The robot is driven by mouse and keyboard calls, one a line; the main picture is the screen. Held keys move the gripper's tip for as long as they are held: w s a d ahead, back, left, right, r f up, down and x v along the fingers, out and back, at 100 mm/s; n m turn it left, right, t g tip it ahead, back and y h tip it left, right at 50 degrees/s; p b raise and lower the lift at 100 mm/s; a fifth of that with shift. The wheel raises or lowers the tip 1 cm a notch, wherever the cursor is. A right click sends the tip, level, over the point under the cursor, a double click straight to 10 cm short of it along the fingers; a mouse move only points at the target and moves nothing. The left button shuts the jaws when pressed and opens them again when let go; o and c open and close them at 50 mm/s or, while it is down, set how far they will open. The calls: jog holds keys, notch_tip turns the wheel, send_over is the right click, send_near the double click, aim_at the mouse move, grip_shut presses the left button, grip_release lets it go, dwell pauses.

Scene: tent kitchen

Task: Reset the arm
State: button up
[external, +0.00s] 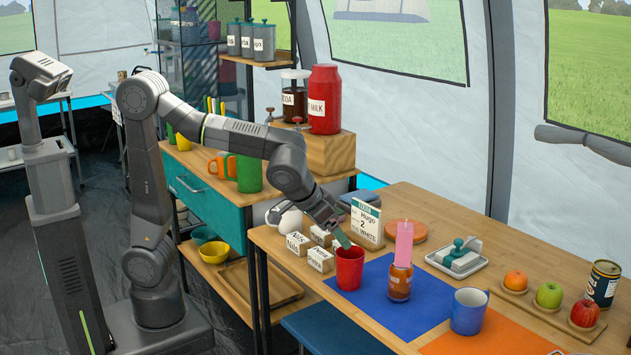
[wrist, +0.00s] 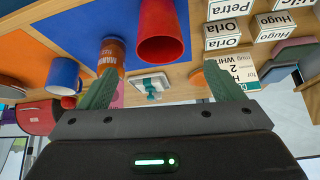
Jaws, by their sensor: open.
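My gripper (external: 335,232) is open and empty, reaching over the left part of the wooden table (external: 425,202). In the wrist view its two green fingers (wrist: 165,90) are spread wide with nothing between them at the tips. A red cup (external: 349,268) stands on the blue mat (external: 425,310) just below and beside the fingers. The red cup (wrist: 161,35) also shows ahead of the gripper in the wrist view. I cannot tell whether a finger touches the cup.
A jar with a pink item (external: 401,280) and a blue mug (external: 468,311) stand right of the cup. Name blocks (external: 320,259) and a lettered sign (external: 367,224) are close to the gripper. A butter dish (external: 456,259) and fruit (external: 549,294) are further right. A shelf unit (external: 215,190) stands behind the arm.

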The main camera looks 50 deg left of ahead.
aim_at(354, 249)
jog(key=shift+f, duration=0.1)
jog(key=b+x, duration=0.3)
jog(key=x, duration=0.9)
jog(key=shift+f, duration=0.5)
notch_tip(354, 249, up, 3)
jog(key=shift+r+p, duration=0.1)
jog(key=shift+p, duration=0.6)
jog(key=shift+r, duration=0.5)
jog(key=shift+f, duration=0.1)
